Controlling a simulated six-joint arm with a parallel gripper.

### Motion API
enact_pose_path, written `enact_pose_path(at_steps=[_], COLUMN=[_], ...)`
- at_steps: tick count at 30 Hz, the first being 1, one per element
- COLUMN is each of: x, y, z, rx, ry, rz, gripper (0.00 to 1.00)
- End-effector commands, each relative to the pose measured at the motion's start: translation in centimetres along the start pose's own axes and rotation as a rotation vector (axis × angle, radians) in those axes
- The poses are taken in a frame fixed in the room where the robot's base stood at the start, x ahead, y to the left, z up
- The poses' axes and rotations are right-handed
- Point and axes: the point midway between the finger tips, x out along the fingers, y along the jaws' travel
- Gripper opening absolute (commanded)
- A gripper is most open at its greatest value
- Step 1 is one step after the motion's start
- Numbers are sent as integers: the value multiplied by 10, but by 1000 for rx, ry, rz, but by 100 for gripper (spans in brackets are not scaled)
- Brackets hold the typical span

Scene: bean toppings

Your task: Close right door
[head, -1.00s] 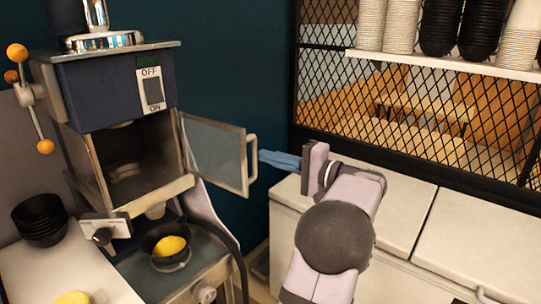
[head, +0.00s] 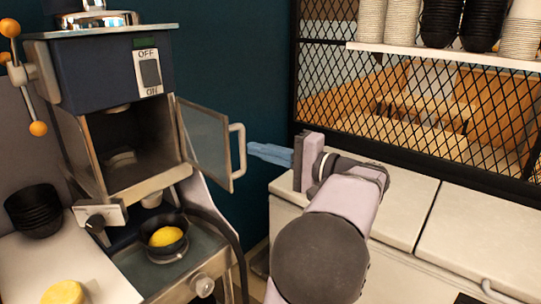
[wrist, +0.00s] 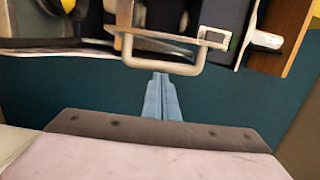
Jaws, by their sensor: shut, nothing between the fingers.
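The right door (head: 207,144) is a glass panel in a metal frame, hinged on the right side of the machine's open chamber (head: 135,155). It stands open, swung out to the right. Its handle (head: 239,151) is a pale metal loop on the outer edge. My gripper (head: 250,150) has blue fingers pressed together and empty, pointing left at the handle, just to its right. In the wrist view, the fingertips (wrist: 160,76) are close to the handle bar (wrist: 165,69); I cannot tell whether they touch.
The machine (head: 105,75) has an on/off switch and a lever with orange knobs. A black bowl (head: 163,228) with yellow food sits below the chamber. Stacked black bowls (head: 35,212) stand at left. White counters (head: 400,200) and a mesh screen lie to the right.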

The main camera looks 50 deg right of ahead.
Motion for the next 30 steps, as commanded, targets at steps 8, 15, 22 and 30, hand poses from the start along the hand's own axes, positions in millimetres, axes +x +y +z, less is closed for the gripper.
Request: enact_pose_path(at_steps=[8, 15, 22, 30], x=[6, 17, 26, 39], y=[8, 4, 4, 10], z=[63, 98, 119, 139], rx=[-7, -4, -4, -6], ry=[-2, -3, -3, -7], rz=[0, 1, 2, 6], gripper=[0, 0, 0, 0])
